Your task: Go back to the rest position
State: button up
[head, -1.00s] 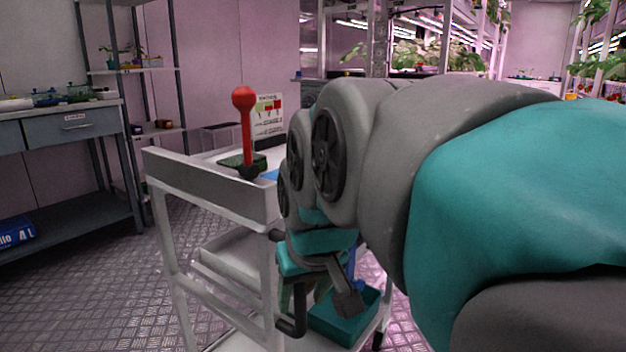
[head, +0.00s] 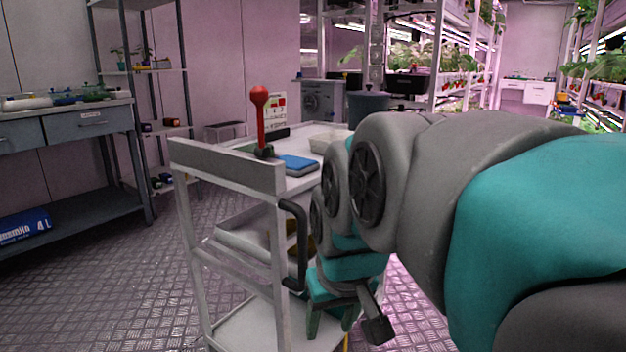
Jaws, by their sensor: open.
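My arm reaches in from the right side of the head view and bends down beside a white cart (head: 225,165). My gripper (head: 330,325) hangs low at the arm's end, near the cart's lower shelf. Its teal fingers are apart, with nothing visible between them. Part of the gripper is hidden by my own arm links.
The cart's top holds a red-handled tool (head: 261,120), a blue flat item (head: 297,164) and a pale tray (head: 328,143). A grey workbench (head: 75,122) stands left, a shelf rack (head: 155,71) behind it. Metal floor (head: 120,270) is clear left of the cart.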

jog(key=s+d+f+m+g+p, duration=0.1)
jog(key=s+d+f+g, duration=0.1)
jog(key=s+d+f, duration=0.3)
jog(key=s+d+f+m+g+h+p, duration=0.1)
jog(key=s+d+f, duration=0.5)
jog(key=s, duration=0.7)
jog(key=shift+s+d+m+g+p, duration=0.2)
jog(key=shift+d+m+g+p, duration=0.5)
jog(key=shift+g, duration=0.4)
